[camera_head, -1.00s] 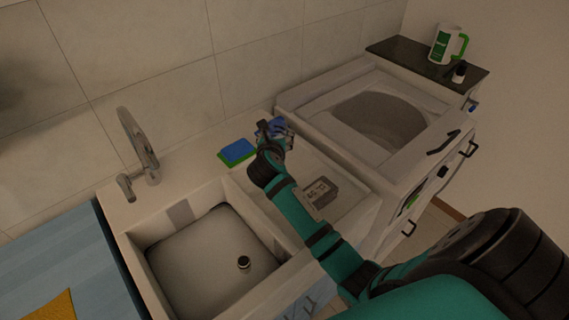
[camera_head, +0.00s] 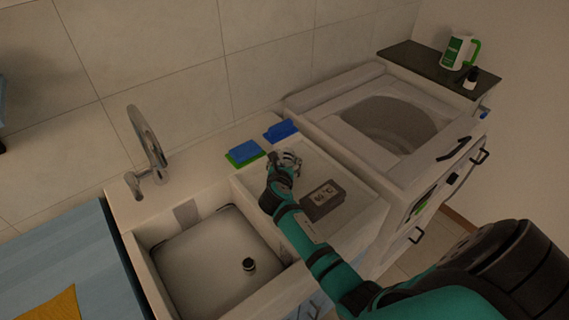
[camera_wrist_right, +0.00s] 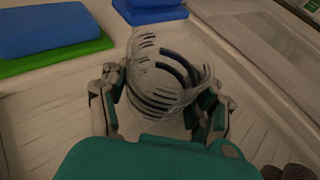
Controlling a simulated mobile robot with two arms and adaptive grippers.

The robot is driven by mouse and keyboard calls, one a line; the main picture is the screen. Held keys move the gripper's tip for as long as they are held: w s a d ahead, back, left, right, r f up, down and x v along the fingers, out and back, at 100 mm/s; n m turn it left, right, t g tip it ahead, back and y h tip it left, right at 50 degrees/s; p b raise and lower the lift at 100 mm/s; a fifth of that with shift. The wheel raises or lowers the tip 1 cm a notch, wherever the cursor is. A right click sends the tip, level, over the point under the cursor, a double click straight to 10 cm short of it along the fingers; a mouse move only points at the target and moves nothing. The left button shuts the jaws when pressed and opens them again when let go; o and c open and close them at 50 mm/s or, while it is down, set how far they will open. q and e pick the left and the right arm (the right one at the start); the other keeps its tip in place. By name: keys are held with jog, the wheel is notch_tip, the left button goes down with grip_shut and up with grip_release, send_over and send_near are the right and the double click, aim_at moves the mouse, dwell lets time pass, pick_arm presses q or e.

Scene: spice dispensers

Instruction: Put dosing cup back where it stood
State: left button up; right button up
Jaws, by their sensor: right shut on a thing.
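My right gripper (camera_head: 284,164) is over the drainboard to the right of the sink, in front of the blue sponges. In the right wrist view the right gripper (camera_wrist_right: 160,105) is shut on a pale, ribbed, rounded thing with dark blue bands inside, which I take for the dosing cup (camera_wrist_right: 160,70). The cup (camera_head: 288,157) shows small and partly hidden by the fingers in the head view. I cannot tell whether it touches the drainboard. My left gripper is not in view.
A blue-and-green sponge (camera_head: 245,153) and a blue block (camera_head: 281,131) lie behind the gripper. The sink (camera_head: 205,262) opens at left. A green-handled jug (camera_head: 457,52) and small bottle (camera_head: 470,81) stand on a dark shelf (camera_head: 425,62).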

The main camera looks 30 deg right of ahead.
jog(key=o, duration=0.9)
jog(key=shift+f, duration=0.1)
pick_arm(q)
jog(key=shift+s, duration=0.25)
pick_arm(e)
jog(key=o, duration=0.5)
jog(key=shift+c, duration=0.2)
jog(key=v, duration=1.2)
jog(key=shift+r, duration=0.2)
